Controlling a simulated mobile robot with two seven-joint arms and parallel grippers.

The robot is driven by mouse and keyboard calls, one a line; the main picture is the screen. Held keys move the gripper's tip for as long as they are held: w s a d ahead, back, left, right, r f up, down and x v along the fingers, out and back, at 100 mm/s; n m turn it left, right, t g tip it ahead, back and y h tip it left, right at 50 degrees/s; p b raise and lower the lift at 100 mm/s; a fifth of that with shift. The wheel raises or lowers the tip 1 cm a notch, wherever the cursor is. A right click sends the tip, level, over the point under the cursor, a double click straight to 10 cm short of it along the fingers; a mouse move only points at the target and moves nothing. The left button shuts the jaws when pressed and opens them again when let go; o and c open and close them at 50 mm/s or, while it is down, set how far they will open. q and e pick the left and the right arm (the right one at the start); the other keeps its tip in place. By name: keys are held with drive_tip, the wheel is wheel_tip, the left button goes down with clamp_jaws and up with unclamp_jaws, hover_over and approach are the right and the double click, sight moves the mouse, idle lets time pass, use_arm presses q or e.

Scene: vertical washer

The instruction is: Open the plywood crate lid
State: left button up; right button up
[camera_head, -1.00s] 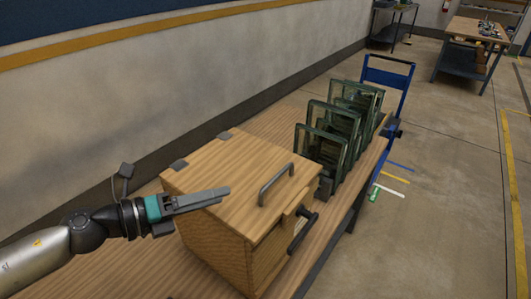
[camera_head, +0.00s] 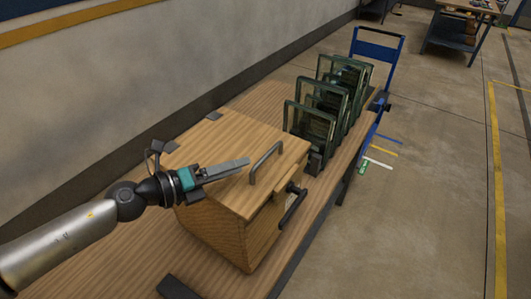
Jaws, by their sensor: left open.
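The plywood crate (camera_head: 217,239) stands on a wooden bench, its lid (camera_head: 232,138) closed. A grey bar handle (camera_head: 267,162) is fixed on top of the lid, towards its right side. Dark hinges (camera_head: 213,116) sit along the lid's back edge. My left gripper (camera_head: 246,162) comes in from the left above the lid, its fingertips just left of the top handle. It is open, seen edge-on, with nothing visible between the fingers. My right gripper is out of view.
The wooden bench (camera_head: 100,262) runs along the wall. Several green-framed glass panes (camera_head: 310,125) stand in a rack just behind the crate. A blue trolley (camera_head: 377,48) is beyond them.

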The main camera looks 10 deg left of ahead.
sight(266, 156)
use_arm(q)
drive_tip(key=p+x, duration=0.1)
drive_tip(key=x, duration=0.6)
drive_tip(key=shift+d+r+p, duration=0.1)
drive_tip(key=shift+p, duration=0.2)
drive_tip(key=shift+w+d+f, duration=0.2)
drive_tip(key=shift+w+d, duration=0.25)
drive_tip(key=shift+w, duration=0.05)
clamp_jaws()
idle(0.8)
